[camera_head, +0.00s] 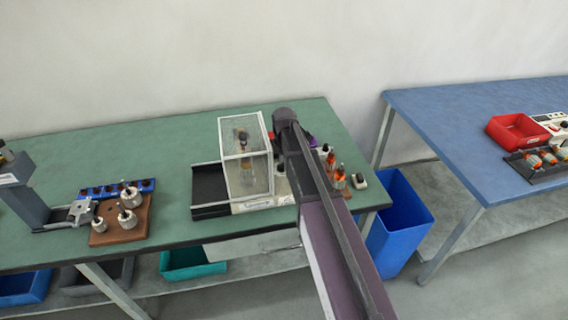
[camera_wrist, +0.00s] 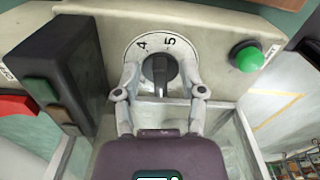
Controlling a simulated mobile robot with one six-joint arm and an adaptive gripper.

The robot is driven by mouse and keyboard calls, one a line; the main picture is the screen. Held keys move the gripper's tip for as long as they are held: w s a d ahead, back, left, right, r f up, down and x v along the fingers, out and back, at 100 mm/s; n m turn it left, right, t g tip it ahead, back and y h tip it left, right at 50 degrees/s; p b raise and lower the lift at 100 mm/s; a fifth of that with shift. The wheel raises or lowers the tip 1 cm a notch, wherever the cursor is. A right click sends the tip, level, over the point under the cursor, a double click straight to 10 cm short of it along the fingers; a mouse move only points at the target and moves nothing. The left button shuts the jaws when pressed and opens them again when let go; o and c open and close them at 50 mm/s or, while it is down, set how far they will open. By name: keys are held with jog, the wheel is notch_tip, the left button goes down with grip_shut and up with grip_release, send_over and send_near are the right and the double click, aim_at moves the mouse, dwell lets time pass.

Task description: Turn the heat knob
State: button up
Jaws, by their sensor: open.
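The heat knob (camera_wrist: 159,70) is dark grey and round with a raised grip bar. My gripper (camera_wrist: 160,75) is open, with one finger on each side of the knob. I cannot tell whether the fingers touch it. In the head view my arm hides the knob and gripper, near the clear-walled machine (camera_head: 246,160) on the green table (camera_head: 165,142).
A green button (camera_wrist: 247,57) is right of the dial. A dark box with buttons (camera_wrist: 58,75) stands to its left. In the head view, a wooden block with armatures (camera_head: 101,234) is at left, and several orange-and-black parts (camera_head: 340,178) stand right of my arm.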

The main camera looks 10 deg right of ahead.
grip_shut()
jog(key=shift+s+m, duration=0.1)
jog(key=shift+m, duration=0.3)
jog(key=m, duration=0.4)
jog(key=shift+s+m, duration=0.2)
jog(key=shift+m, duration=0.1)
jog(key=m, duration=0.5)
jog(key=shift+s+a, duration=0.15)
jog(key=shift+s, duration=0.05)
jog(key=m, duration=0.5)
jog(key=shift+s+a+m, duration=0.1)
jog(key=shift+a+m, duration=0.1)
jog(key=shift+m, duration=0.2)
jog(key=m, duration=0.5)
jog(key=shift+a+m, duration=0.25)
jog(key=shift+m, duration=0.05)
